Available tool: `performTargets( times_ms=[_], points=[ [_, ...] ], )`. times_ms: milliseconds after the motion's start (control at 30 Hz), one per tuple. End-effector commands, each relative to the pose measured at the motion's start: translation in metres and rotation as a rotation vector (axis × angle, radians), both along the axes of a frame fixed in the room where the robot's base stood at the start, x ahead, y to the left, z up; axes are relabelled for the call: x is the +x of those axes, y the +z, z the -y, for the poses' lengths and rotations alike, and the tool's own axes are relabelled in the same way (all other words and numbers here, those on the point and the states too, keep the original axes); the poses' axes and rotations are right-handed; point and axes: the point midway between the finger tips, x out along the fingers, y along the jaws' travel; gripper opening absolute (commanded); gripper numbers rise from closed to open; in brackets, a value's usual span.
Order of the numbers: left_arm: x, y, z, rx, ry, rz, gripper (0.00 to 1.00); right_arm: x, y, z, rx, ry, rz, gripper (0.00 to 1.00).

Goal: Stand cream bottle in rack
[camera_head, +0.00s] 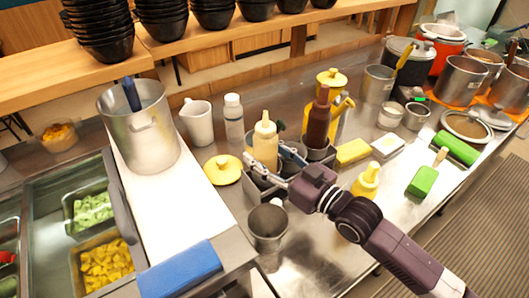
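The cream bottle (265,146), pale with a pointed nozzle, stands upright at the left end of the grey metal rack (258,192). Its lower part is hidden by the rack and my gripper. My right gripper (266,164) is at the bottle, one finger at its right side and the other low in front of it. I cannot tell whether the fingers press on it or stand apart from it. A brown sauce bottle (318,122) stands at the right end of the rack. My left gripper is not in view.
A metal cup (267,226) stands in front of the rack, and a yellow lid (223,170) lies to its left. A small yellow bottle (366,183) is right of my wrist. A white bottle (233,118) and white jug (198,122) stand behind left. The front-right counter is fairly clear.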

Motion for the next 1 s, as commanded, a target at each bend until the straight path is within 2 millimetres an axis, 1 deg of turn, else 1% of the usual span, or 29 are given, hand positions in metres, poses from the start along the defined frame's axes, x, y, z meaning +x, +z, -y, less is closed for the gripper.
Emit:
performTargets(
  times_ms=[133,233,367,600,667,800,1000],
  points=[
    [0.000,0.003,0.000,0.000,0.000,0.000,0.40,0.000,0.005,0.000,0.000,0.000,0.001,0.47],
    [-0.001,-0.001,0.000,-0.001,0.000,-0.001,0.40,-0.007,0.001,0.008,-0.001,-0.001,0.000,0.47],
    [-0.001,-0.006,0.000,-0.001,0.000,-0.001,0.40,-0.024,0.000,0.024,-0.005,0.000,-0.001,0.47],
    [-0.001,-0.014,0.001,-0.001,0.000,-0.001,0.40,-0.060,-0.001,0.060,-0.004,0.000,-0.001,0.47],
    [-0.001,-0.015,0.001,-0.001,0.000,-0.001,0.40,-0.068,0.000,0.066,-0.004,0.002,-0.003,0.47],
    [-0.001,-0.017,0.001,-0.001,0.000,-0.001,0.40,-0.077,0.001,0.078,-0.001,-0.001,-0.001,0.47],
    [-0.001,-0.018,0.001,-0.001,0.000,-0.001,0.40,-0.084,0.003,0.084,0.000,0.000,0.000,0.47]
  ],
)
